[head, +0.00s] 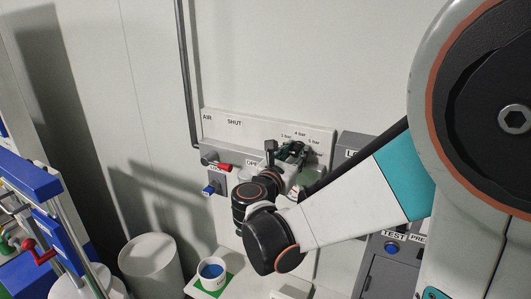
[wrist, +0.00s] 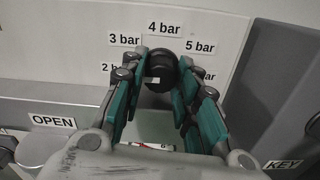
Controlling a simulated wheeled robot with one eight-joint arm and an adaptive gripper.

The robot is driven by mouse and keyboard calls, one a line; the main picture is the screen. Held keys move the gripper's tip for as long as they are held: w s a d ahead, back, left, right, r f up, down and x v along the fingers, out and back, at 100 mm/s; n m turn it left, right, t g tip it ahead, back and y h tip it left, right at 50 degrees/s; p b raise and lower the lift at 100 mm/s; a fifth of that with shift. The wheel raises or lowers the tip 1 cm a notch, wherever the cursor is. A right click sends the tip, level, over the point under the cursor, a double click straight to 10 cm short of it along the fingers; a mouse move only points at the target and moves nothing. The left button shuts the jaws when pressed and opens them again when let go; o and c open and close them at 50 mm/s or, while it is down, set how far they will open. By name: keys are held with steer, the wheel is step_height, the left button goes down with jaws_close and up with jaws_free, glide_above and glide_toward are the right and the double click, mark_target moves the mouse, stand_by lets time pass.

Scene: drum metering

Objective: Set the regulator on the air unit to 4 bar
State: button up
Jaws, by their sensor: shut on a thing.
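The regulator is a round black knob (wrist: 160,68) on the air unit's pale panel (head: 320,137). In the wrist view it sits between the far ends of my gripper's green-padded fingers (wrist: 160,88), which are shut on its sides. Labels fan around it: 3 bar, 4 bar (wrist: 164,28) straight above, 5 bar, and others partly hidden by the fingers. A small pale mark shows low on the knob; I cannot tell which label the knob points to. In the head view my gripper (head: 291,152) covers the knob.
A red-handled valve (head: 223,167) lies left of my gripper, under the SHUT label. A blue-handled part (head: 208,190) is below it. A grey box with a blue TEST button (head: 391,248) stands right. A cup of blue content (head: 211,272) and a white bin (head: 150,266) are lower left.

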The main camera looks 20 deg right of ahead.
steer(key=o, duration=1.1)
steer(key=shift+c, duration=0.2)
steer(key=v, duration=0.7)
steer(key=shift+s+a, duration=0.2)
steer(key=shift+f, duration=0.1)
